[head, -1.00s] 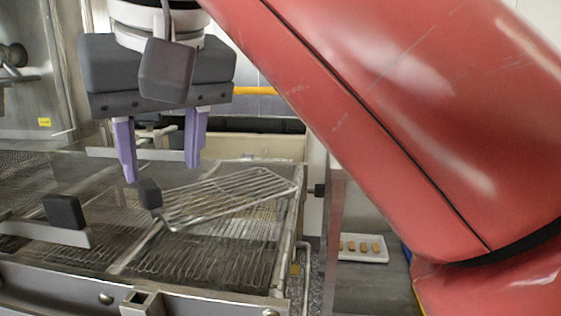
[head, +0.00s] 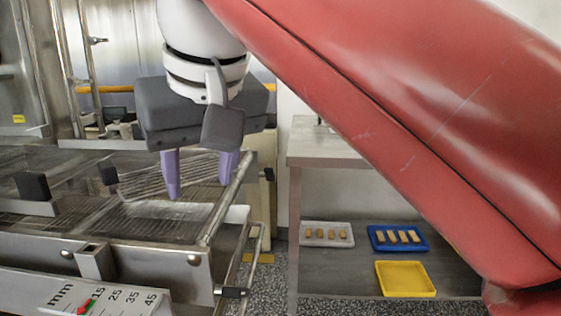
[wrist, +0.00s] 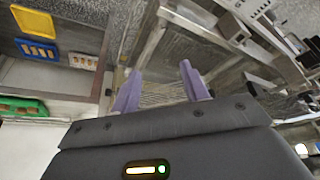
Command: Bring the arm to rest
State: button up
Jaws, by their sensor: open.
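My gripper (head: 200,175) has two purple fingers pointing down, set apart with nothing between them. It hangs in front of the right end of the enrober's mesh bed, with a wire grid (head: 165,178) lying behind and below it. In the wrist view my gripper (wrist: 160,88) also shows two spread, empty fingers, with the wire grid (wrist: 160,95) seen between them. My red arm reaches across the right of the head view and hides part of the shelf unit.
A steel shelf unit (head: 325,150) stands at the right. Its lower shelf carries a white tray (head: 327,241) and a blue tray (head: 374,246) with brown bars, and an empty yellow tray (head: 405,279). A scale marked mm (head: 75,298) sits at the front left.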

jog(key=w+d+f+m+t+h, duration=0.1)
jog(key=w+d+f+m, duration=0.2)
jog(key=d+f, duration=0.85)
jog(key=s+d+f+m, duration=0.2)
jog(key=d+f, duration=0.4)
jog(key=f, duration=0.3)
jog(key=s+d+f+m+h, duration=0.1)
jog(key=s+d+f, duration=0.3)
jog(key=f, duration=0.6)
jog(key=d, duration=0.2)
jog(key=shift+s+d+m+t+h, duration=0.2)
jog(key=shift+d+m+t+h, duration=0.1)
jog(key=shift+m+t, duration=0.1)
